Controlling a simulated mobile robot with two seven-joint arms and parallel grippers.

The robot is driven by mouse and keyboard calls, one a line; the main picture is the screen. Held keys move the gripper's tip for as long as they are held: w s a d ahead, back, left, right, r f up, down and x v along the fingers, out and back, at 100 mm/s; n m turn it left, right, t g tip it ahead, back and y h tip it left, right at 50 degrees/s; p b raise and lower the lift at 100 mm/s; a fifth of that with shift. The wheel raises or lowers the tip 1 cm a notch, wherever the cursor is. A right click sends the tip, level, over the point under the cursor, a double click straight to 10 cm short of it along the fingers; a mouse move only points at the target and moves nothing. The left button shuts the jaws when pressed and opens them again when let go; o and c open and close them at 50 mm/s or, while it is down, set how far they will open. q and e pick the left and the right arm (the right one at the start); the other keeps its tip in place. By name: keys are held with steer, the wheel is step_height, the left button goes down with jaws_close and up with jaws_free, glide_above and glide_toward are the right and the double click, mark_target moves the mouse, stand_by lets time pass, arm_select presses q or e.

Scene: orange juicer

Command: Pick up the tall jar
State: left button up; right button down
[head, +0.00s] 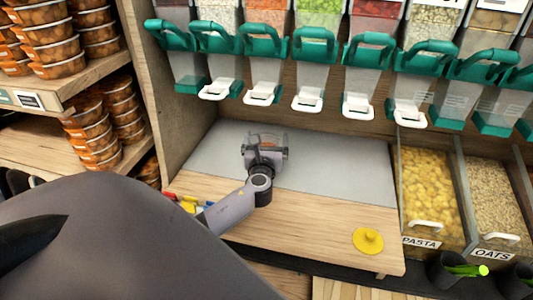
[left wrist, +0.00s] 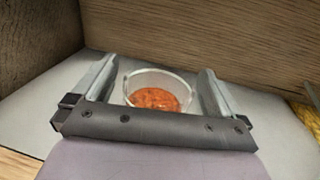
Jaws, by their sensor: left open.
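A clear jar with orange-red contents (left wrist: 157,96) stands on the grey surface in the left wrist view. Its open rim shows between the two fingers; its lower part is hidden by the gripper. In the head view the clear jar (head: 268,138) shows just behind and between the fingers. My left gripper (head: 265,150) is open, with one finger on each side of the jar. In the left wrist view the gripper (left wrist: 158,72) shows gaps beside the jar, but I cannot tell whether a finger touches it. My right gripper is not in view.
A yellow lid (head: 368,241) lies on the wooden counter (head: 310,215) at the right front. Teal-handled dispensers (head: 268,45) hang above. Pasta (head: 430,190) and oats (head: 495,190) bins stand right. Stacked tubs (head: 50,40) fill the left shelves. The grey surface right of the jar is clear.

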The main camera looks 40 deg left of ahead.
arm_select(q)
steer(key=c, duration=1.9)
steer(key=shift+o, duration=0.2)
steer(key=shift+r, duration=0.1)
